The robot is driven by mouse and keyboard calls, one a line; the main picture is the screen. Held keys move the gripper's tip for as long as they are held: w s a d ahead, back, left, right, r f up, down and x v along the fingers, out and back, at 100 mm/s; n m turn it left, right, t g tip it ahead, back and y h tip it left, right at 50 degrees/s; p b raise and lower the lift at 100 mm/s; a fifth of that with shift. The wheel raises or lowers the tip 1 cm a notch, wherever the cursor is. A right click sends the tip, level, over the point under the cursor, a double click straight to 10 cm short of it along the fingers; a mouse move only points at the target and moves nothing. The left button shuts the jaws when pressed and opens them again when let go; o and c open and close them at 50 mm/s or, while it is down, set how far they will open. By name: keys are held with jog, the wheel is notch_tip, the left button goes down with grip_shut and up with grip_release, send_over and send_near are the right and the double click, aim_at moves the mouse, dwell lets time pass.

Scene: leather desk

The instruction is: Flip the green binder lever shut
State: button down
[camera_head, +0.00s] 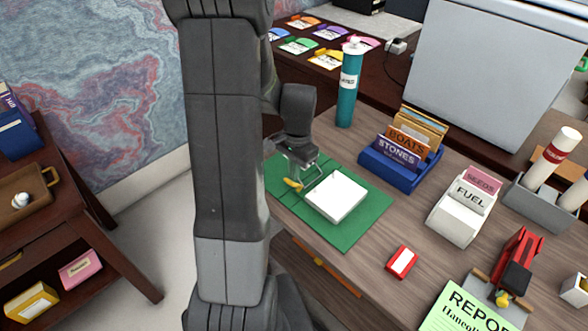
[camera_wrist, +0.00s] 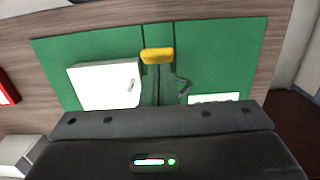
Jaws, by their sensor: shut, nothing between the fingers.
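The green binder (camera_head: 352,230) lies open and flat on the desk, with a white paper block (camera_head: 336,196) on its right part. The wrist view also shows the binder (camera_wrist: 215,50) and the paper block (camera_wrist: 100,84). The lever's yellow tab (camera_head: 293,184) is at the left of the paper, by thin metal rings. In the wrist view the tab (camera_wrist: 157,55) is above the binder's spine; how far the lever is tilted is unclear. My gripper (camera_head: 300,168) is shut and empty, just above and beside the tab; contact cannot be told. Its fingertips are hard to make out.
A teal bottle (camera_head: 348,85) stands behind the binder. A blue card holder (camera_head: 400,168) and a white FUEL box (camera_head: 462,215) are to the right. A small red box (camera_head: 401,262) lies at front right. Some wood desktop between them is free.

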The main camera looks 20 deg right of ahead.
aim_at(288, 181)
jog(key=shift+s+a+f+h+b, duration=0.15)
jog(key=shift+a+h+b, duration=0.15)
jog(key=shift+b, duration=0.35)
jog(key=a+h+b, duration=0.1)
jog(key=b, duration=0.1)
jog(key=f+t+h+b, duration=0.1)
jog(key=b, duration=0.2)
jog(key=shift+s+a+f+b, duration=0.1)
jog(key=shift+s+a+b, duration=0.25)
jog(key=shift+a, duration=0.05)
jog(key=a+f+h+b, duration=0.1)
jog(key=b, duration=0.4)
jog(key=a+t+h+b, duration=0.1)
jog(key=h+b, duration=0.1)
jog(key=b, duration=0.3)
jog(key=shift+s+f, duration=0.35)
jog(key=shift+s, duration=0.05)
jog(key=shift+s+r, duration=0.1)
jog(key=shift+r, duration=0.4)
jog(key=shift+d, duration=0.2)
jog(key=shift+w+d+r, duration=0.15)
jog(key=shift+w+d, duration=0.2)
jog(key=shift+d, duration=0.2)
